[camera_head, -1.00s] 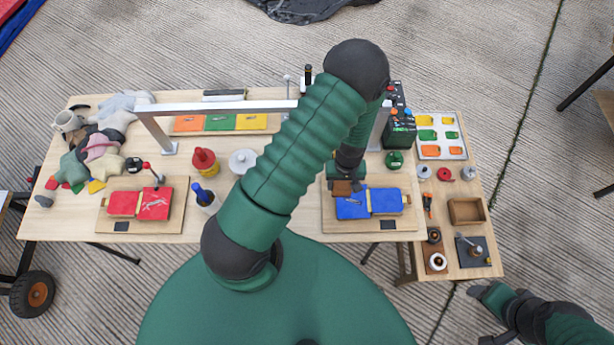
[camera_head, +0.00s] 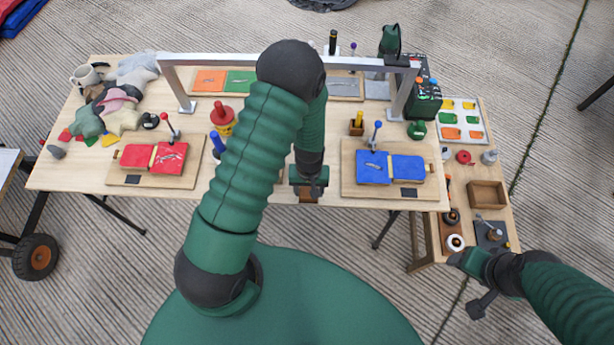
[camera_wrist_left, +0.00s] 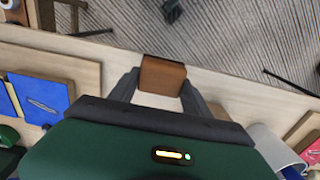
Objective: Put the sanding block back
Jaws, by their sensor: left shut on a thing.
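The sanding block, a brown wood-coloured block (camera_wrist_left: 162,76), is between the two fingers of my left gripper (camera_wrist_left: 160,90) in the left wrist view. In the head view, my left gripper (camera_head: 308,190) points down near the table's front edge, left of the blue panels (camera_head: 390,168) on their wooden board. The block (camera_head: 307,196) shows there only as a small brown patch under the gripper. Whether it touches the table is unclear. My right gripper (camera_head: 472,264) is at the lower right, by the side table's front corner; its jaw opening cannot be made out.
A metal gantry (camera_head: 285,60) spans the back. A red-topped container (camera_head: 222,118) stands left of my arm. The side table holds an open wooden box (camera_head: 487,195) and a parts tray (camera_head: 462,120).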

